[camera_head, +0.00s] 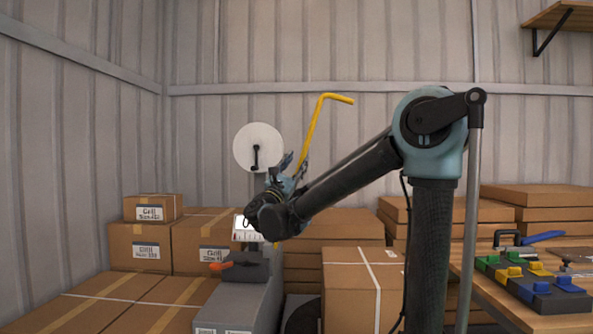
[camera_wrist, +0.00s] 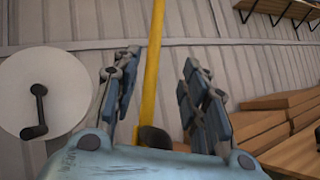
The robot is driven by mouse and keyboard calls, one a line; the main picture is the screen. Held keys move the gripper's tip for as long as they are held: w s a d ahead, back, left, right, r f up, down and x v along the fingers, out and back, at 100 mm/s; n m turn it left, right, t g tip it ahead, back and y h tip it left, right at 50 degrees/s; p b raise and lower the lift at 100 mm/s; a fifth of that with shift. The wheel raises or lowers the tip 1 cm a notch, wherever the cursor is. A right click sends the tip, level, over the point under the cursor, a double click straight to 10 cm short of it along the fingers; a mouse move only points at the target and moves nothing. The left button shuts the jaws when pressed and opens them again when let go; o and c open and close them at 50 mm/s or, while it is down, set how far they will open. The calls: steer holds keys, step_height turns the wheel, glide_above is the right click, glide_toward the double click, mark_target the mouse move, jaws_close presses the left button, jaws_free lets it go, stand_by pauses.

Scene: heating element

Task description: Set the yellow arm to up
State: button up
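The yellow arm (camera_head: 312,128) is a bent yellow rod in the head view. It rises steeply, leaning a little right, and its top end bends to the right. Its lower part is hidden behind my gripper and arm. My gripper (camera_head: 287,163) is close to the lower part of the rod. In the wrist view the rod (camera_wrist: 152,75) runs up between the two fingers of my gripper (camera_wrist: 155,95). The fingers are spread, with clear gaps on both sides of the rod, and hold nothing.
A white disc with a black crank (camera_head: 258,148) stands left of the rod. A grey machine (camera_head: 243,301) with an orange lever (camera_head: 220,265) is below. Cardboard boxes (camera_head: 140,247) surround it. A workbench (camera_head: 514,311) with a coloured block set (camera_head: 532,281) is at the right.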

steer(key=v, duration=0.8)
steer(key=shift+f, duration=0.35)
stand_by(0.5)
